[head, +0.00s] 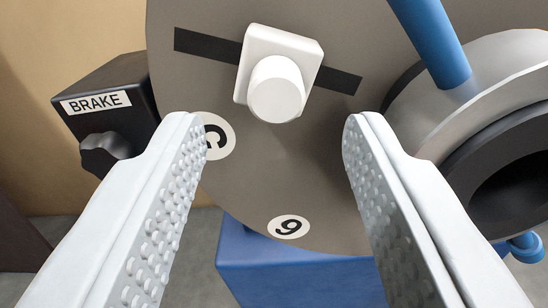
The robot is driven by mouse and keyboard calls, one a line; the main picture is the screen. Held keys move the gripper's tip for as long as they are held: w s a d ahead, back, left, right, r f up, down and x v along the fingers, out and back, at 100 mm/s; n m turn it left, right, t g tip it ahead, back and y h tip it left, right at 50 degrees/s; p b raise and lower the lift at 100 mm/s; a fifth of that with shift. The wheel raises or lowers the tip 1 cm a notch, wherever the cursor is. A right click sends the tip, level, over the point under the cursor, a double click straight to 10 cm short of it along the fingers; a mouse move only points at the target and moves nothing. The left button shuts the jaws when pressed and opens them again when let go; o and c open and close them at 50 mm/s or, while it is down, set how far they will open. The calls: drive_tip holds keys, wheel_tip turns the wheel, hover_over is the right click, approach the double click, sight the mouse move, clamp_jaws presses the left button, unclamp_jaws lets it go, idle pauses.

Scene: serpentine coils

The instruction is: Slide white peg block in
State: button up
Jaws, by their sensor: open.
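The white peg block (277,78) sits on the face of a large grey-brown disc (290,170). It has a squarish white base and a round peg sticking out towards me. A dark slot (205,45) runs across the disc on both sides of the block, sloping down to the right. My gripper (268,125) is open and empty. Its two studded fingers stand wide apart, one lower left and one lower right of the block. The block appears beyond the fingertips, between them and a little higher in the picture; no contact shows.
A black box labelled BRAKE (108,105) with a dark knob stands left of the disc. A grey ring with a dark bore (490,110) and a blue bar (432,40) crowd the right. A blue base (290,275) lies below. Round labels mark the disc.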

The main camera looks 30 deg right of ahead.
drive_tip(key=v, duration=1.3)
drive_tip(key=shift+a, duration=0.1)
drive_tip(key=n, duration=0.6)
approach(277, 98)
drive_tip(key=x, duration=0.8)
drive_tip(key=shift+w, duration=0.3)
drive_tip(key=shift+c, duration=0.5)
clamp_jaws()
